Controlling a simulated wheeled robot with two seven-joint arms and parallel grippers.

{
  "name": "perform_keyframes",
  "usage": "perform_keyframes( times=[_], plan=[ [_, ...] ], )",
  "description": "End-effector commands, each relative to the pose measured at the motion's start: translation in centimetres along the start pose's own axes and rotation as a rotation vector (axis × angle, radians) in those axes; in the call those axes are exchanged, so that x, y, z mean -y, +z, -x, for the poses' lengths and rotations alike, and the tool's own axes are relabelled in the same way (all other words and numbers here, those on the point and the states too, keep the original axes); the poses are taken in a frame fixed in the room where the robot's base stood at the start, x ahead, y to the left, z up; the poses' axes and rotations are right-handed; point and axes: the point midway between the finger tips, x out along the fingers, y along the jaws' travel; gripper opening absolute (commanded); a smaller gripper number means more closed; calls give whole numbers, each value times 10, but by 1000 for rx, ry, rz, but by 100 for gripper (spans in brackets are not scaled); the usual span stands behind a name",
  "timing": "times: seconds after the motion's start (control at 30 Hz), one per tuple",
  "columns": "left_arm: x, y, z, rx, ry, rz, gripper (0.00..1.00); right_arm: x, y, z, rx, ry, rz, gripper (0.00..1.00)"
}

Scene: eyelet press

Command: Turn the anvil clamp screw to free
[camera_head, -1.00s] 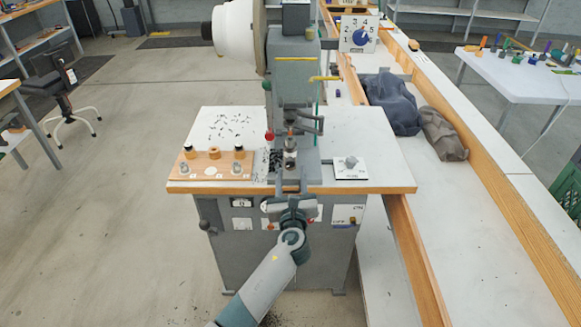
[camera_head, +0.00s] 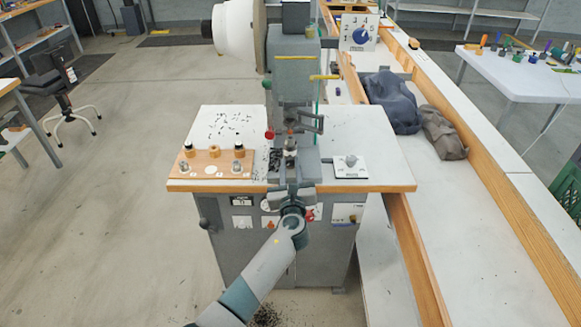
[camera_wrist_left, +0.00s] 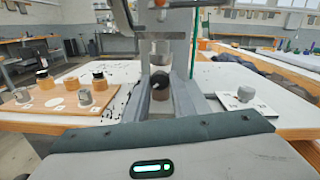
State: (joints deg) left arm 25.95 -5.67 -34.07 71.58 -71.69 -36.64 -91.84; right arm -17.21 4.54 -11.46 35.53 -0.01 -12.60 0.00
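The grey eyelet press (camera_head: 292,85) stands on a white-topped table. Its anvil (camera_head: 290,146), a metal cylinder, also shows in the left wrist view (camera_wrist_left: 160,52). Below it, in the left wrist view, is a dark round end (camera_wrist_left: 160,79) that looks like the clamp screw. My left gripper (camera_head: 292,175) is at the table's front edge, pointing at the press. Its two grey fingers are apart, one on each side of the screw in the left wrist view. I cannot tell whether they touch it. The gripper hides the screw in the head view. My right gripper is not in view.
A wooden board (camera_head: 213,163) with several small dies lies left of the press. A white plate with a grey knob (camera_head: 351,162) is at the right. A red-tipped lever (camera_head: 269,134) is beside the press head. Dark bags (camera_head: 390,101) lie on the bench at right.

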Motion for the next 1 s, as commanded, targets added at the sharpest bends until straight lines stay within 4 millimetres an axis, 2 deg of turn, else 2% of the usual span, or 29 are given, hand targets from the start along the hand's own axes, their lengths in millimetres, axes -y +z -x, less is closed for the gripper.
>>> perform_keyframes(
  times=[0.43,1.0],
  plan=[
    [0,-2,0,-4,1,112,1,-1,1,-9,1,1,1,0],
    [-1,-2,1,-18,3,511,1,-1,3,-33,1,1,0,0]
  ],
)
